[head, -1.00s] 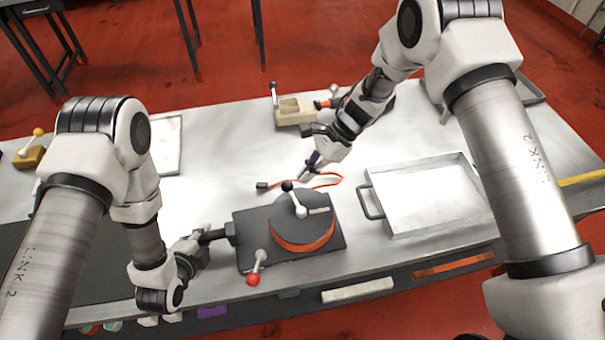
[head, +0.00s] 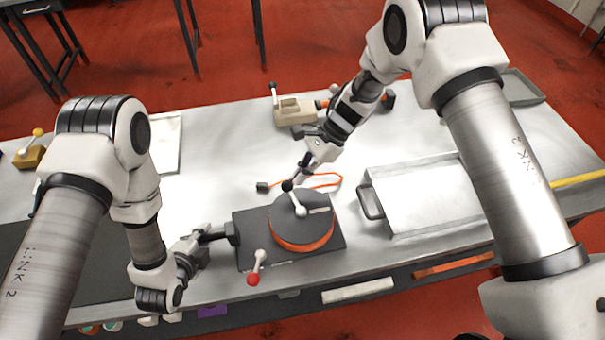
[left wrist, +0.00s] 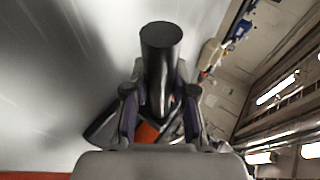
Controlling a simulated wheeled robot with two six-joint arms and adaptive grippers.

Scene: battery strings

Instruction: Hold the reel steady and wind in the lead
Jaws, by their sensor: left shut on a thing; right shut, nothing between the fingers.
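The reel is a dark round drum (head: 290,205) with the orange lead wound around its side, on a dark base plate (head: 252,222). A light crank arm with a black knob (head: 287,185) stands on top. The orange lead's loose part (head: 325,186) lies on the table behind the drum, near a black plug (head: 262,187). My left gripper (head: 208,236) is shut on the base's black side handle (left wrist: 160,70), which rises between its fingers in the left wrist view. My right gripper (head: 302,170) is shut and empty, just behind the crank knob; I cannot tell whether they touch.
A red-knobbed lever (head: 254,279) stands at the base's front edge. A metal tray (head: 425,230) with a handle lies to the right. A beige box device (head: 293,111) stands behind my right gripper. Open table lies behind and left of the reel.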

